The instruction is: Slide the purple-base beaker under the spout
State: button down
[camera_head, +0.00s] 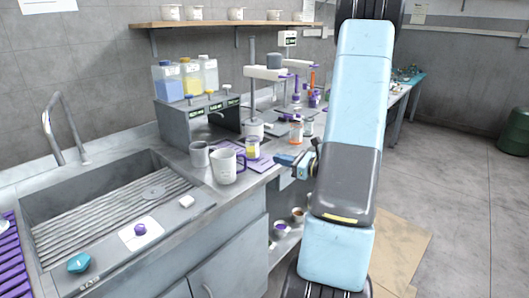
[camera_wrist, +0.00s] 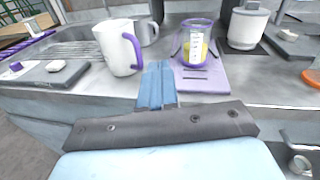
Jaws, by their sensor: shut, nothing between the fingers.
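A clear beaker with yellow liquid and purple trim (camera_head: 253,147) stands upright near the counter's front edge. In the wrist view the beaker (camera_wrist: 194,52) stands on a purple mat (camera_wrist: 205,82), with a white label on its side. My gripper (camera_head: 284,159) is just off the counter edge, to the right of the beaker in the head view. In the wrist view its blue fingers (camera_wrist: 157,84) are together and empty, apart from the beaker and to its left. A grey dispenser (camera_head: 180,122) with several coloured jars stands behind; I cannot clearly make out a spout.
A white mug with a purple handle (camera_head: 226,166) stands left of the beaker, with a grey mug (camera_head: 199,154) behind it. A white cylindrical device (camera_wrist: 247,25) stands right of the beaker. The sink (camera_head: 95,205) is at the left.

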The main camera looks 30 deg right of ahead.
jog(key=d+f+m+t+h, duration=0.2)
jog(key=d+f+m, duration=0.1)
jog(key=d, duration=0.2)
send_near(258, 148)
jog(key=x, duration=0.7)
